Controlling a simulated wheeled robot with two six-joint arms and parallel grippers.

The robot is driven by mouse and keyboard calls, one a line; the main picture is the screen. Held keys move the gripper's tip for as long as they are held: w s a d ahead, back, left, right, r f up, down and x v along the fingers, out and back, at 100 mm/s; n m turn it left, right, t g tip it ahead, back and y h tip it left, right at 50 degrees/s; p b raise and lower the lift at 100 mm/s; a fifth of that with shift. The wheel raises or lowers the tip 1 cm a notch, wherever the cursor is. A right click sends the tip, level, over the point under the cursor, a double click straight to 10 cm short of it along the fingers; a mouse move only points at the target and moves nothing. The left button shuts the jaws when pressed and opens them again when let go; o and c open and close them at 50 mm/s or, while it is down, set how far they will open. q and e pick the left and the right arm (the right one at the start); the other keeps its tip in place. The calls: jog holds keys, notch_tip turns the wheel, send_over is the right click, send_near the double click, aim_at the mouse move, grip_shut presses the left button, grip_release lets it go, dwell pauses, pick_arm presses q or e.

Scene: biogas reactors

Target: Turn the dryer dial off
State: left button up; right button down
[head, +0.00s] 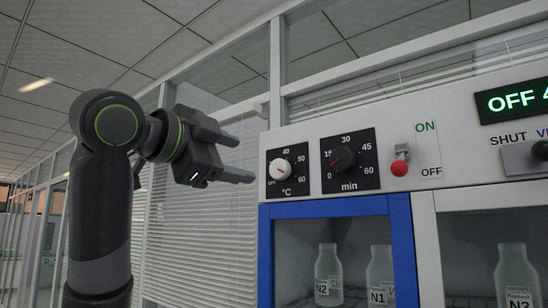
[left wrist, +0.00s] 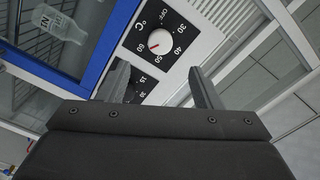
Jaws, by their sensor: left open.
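The white dial (head: 281,170) sits on a black °C plate at the left end of the panel, with OFF at its lower left and temperature numbers around it. It also shows in the left wrist view (left wrist: 160,42), where the knob has a red mark; I cannot read its exact setting. My left gripper (head: 240,158) is open and empty, left of the dial and apart from it. In the left wrist view its two fingers (left wrist: 162,80) point toward the panel, with the white dial just beyond them. My right gripper is not in view.
A black min dial (head: 343,158) is right of the °C plate, followed by a red-tipped ON/OFF switch (head: 400,166) and a green OFF display (head: 518,100). Below, a blue-framed cabinet (head: 264,250) holds bottles N2 (head: 328,275) and N1 (head: 380,277). Blinds (head: 200,230) hang behind my left arm.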

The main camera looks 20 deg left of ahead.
aim_at(277, 170)
pick_arm(q)
jog(key=p+x, duration=0.4)
jog(key=x, duration=0.5)
jog(key=shift+w+d+r+p, duration=0.1)
jog(key=shift+w+d+p, duration=0.05)
jog(key=shift+w+p, duration=0.2)
jog(key=shift+w+d+p, duration=0.25)
jog(key=shift+w+p, duration=0.05)
jog(key=shift+w, duration=0.25)
jog(key=c, duration=1)
